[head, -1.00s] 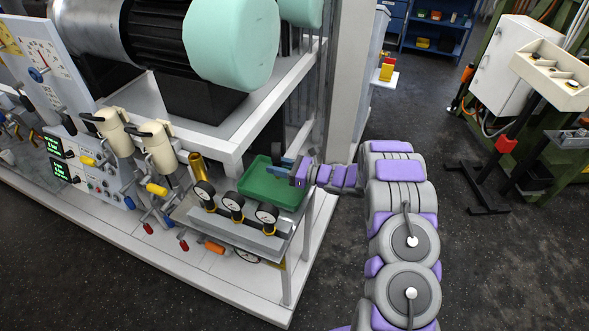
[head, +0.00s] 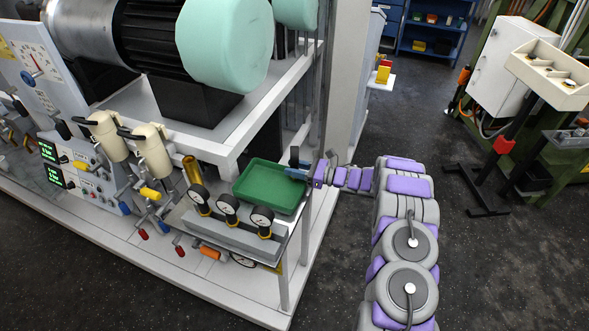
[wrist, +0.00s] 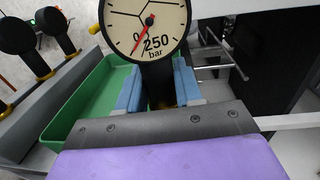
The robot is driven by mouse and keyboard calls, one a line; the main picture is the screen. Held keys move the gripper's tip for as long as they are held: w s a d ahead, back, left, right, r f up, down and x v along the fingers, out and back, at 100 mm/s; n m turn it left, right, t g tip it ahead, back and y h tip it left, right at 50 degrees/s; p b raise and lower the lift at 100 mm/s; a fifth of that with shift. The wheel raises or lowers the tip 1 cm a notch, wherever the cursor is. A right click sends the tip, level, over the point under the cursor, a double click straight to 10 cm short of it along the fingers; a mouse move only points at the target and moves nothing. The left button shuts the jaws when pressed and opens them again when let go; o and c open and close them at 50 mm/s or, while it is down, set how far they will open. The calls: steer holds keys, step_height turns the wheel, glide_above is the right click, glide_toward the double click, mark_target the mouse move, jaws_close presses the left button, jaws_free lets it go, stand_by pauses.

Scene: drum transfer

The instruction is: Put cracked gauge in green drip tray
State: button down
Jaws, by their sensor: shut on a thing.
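The cracked gauge (wrist: 145,25) has a cream face reading 250 bar, with black crack lines and a red needle. My gripper (wrist: 158,88) is shut on its dark stem between blue fingers. In the head view, the gripper (head: 297,172) holds the gauge (head: 294,156) upright at the back right corner of the green drip tray (head: 262,190). In the wrist view, the tray (wrist: 88,104) is empty where it shows and lies to the left of and below the gauge. The stem's lower end is hidden, so I cannot tell whether it touches the tray.
Three gauges stand in a grey rack (head: 230,234) along the tray's front side. A brass cylinder (head: 192,170) stands left of the tray. A white frame beam and a large motor (head: 225,45) are behind it. Open floor lies to the right of the bench.

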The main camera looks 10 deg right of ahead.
steer(key=c, duration=1.1)
jaws_free()
steer(key=o, duration=0.3)
steer(key=shift+a, duration=0.1)
steer(key=shift+o, duration=0.2)
